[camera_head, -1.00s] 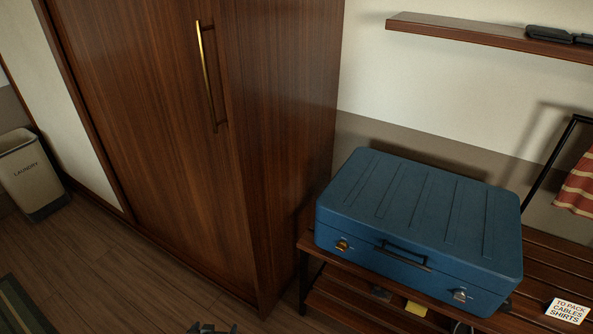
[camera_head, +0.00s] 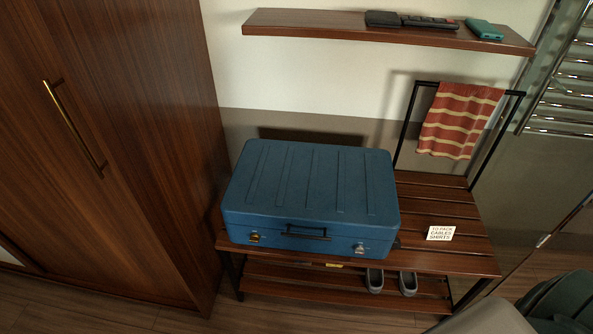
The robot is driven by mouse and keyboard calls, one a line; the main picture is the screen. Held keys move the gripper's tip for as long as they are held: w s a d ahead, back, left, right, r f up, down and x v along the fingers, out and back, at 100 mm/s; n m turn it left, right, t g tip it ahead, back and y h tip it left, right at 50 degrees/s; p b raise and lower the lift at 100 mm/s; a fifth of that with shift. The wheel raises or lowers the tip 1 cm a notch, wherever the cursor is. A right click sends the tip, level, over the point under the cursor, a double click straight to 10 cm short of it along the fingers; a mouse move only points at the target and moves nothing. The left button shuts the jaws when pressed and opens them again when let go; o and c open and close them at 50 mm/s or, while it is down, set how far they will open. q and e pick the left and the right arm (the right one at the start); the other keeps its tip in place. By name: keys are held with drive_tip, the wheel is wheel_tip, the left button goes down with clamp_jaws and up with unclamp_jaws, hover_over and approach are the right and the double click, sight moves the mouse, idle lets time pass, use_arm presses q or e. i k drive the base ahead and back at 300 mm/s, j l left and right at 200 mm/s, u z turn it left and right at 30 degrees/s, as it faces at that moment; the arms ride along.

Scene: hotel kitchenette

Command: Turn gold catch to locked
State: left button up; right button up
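A closed blue suitcase (camera_head: 310,190) lies flat on a slatted wooden luggage bench (camera_head: 440,262). The gold catch (camera_head: 254,238) is on the left of its front face; its exact setting is too small to read. A silver catch (camera_head: 359,249) is on the right of the front face. A dark handle (camera_head: 306,232) sits between the two catches. Neither of my grippers shows in the current view.
A card (camera_head: 440,233) reading to pack, cables, shirts lies right of the suitcase. Grey shoes (camera_head: 375,281) stand on the lower shelf. A wardrobe (camera_head: 130,130) stands close at left. A wall shelf (camera_head: 340,31) and a striped towel (camera_head: 460,120) are behind.

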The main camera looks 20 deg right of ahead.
sight(254, 237)
drive_tip(key=j+z, duration=0.2)
drive_tip(key=z, duration=0.25)
drive_tip(key=i+j+z, duration=0.1)
drive_tip(key=z, duration=0.4)
drive_tip(key=j+z, duration=0.25)
drive_tip(key=z, duration=0.2)
drive_tip(key=k+j+z, duration=0.1)
drive_tip(key=j, duration=0.3)
drive_tip(key=j+z, duration=0.1)
drive_tip(key=j, duration=0.25)
drive_tip(key=k+j+z, duration=0.1)
drive_tip(key=j, duration=0.25)
drive_tip(key=k+j+z, duration=0.1)
drive_tip(key=j, duration=0.25)
drive_tip(key=k+j+z, duration=0.1)
drive_tip(key=j, duration=0.25)
drive_tip(key=k+j+z, duration=0.1)
drive_tip(key=k+j, duration=0.15)
drive_tip(key=j, duration=0.1)
